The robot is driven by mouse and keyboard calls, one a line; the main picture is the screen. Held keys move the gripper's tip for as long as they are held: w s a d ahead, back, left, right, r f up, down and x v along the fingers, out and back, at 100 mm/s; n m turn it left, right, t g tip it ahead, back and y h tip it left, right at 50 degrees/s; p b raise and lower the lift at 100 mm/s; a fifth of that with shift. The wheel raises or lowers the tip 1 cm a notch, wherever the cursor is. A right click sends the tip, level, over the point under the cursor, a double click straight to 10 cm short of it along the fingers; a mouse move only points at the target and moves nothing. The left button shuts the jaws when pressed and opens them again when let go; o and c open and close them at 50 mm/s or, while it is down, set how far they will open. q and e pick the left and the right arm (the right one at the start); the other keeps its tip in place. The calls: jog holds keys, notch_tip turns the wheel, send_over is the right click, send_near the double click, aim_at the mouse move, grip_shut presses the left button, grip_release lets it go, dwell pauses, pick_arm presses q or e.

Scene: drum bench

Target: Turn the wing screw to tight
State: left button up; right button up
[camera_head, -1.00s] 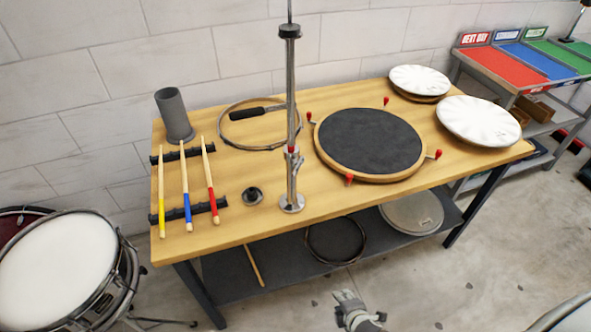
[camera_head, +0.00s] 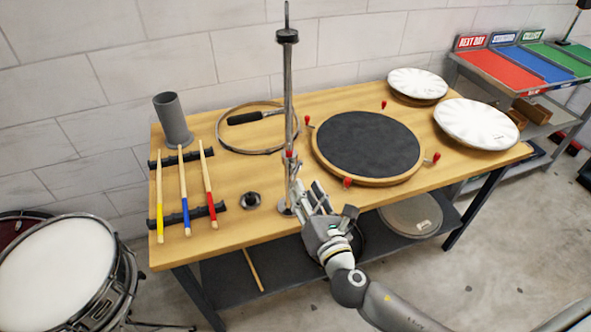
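A chrome stand (camera_head: 288,105) rises upright from the bench, with a black disc near its top. A small red-marked fitting (camera_head: 290,154) sits partway up its tube; the wing screw seems to be at this clamp, but its wings are too small to make out. My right gripper (camera_head: 310,190) is just right of the stand's lower tube, below the red fitting, and partly hides the stand's base. Its fingers point up toward the stand and look apart, with nothing seen between them. Whether it touches the tube I cannot tell. My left gripper is not in view.
The wooden bench (camera_head: 240,230) holds drumsticks on black racks (camera_head: 188,215), a grey cup (camera_head: 173,120), a hoop (camera_head: 222,135), a small black part (camera_head: 251,199), a round black pad (camera_head: 368,145) with red clamps, and white drumheads (camera_head: 476,123). A drum (camera_head: 60,265) stands at left.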

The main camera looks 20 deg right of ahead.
aim_at(297, 175)
jog(key=w+p, duration=0.1)
jog(key=w, duration=0.6)
jog(key=shift+w+a, duration=0.15)
jog(key=shift+w, duration=0.25)
jog(key=shift+f, duration=0.1)
grip_shut()
